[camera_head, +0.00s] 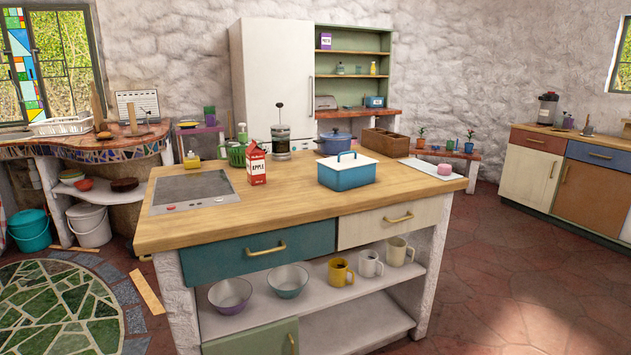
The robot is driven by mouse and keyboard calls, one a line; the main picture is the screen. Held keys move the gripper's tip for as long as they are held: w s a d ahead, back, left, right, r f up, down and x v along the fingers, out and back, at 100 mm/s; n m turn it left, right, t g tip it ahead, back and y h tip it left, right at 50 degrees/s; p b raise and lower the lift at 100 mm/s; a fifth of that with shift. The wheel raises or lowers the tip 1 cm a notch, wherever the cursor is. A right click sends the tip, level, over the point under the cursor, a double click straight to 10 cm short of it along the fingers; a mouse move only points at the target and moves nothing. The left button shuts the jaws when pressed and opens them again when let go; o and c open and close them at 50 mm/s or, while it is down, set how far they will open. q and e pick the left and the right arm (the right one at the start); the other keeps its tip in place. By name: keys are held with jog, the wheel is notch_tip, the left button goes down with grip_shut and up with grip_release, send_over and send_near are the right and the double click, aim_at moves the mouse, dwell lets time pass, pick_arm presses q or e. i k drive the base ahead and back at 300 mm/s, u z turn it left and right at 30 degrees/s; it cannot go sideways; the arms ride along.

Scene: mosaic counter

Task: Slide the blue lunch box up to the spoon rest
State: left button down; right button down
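The blue lunch box (347,178) stands upright on the wooden top of the island counter, right of the middle. It has a white lid and a blue carrying handle on top. I cannot clearly make out a spoon rest. A small pink item (445,169) lies on a white sheet or mat (425,168) to the right of the lunch box, apart from it, but its shape is too small to tell. Neither of my grippers is in view.
A red and white carton (256,164) and a cooktop (194,190) are on the left of the island (290,212). A French press (281,138), blue pot (335,142) and wooden crate (386,142) stand behind the lunch box. The wood in front of it is clear.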

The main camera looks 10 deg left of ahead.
aim_at(342, 180)
jog(key=u, duration=0.6)
jog(key=i, duration=0.5)
jog(key=u, duration=0.5)
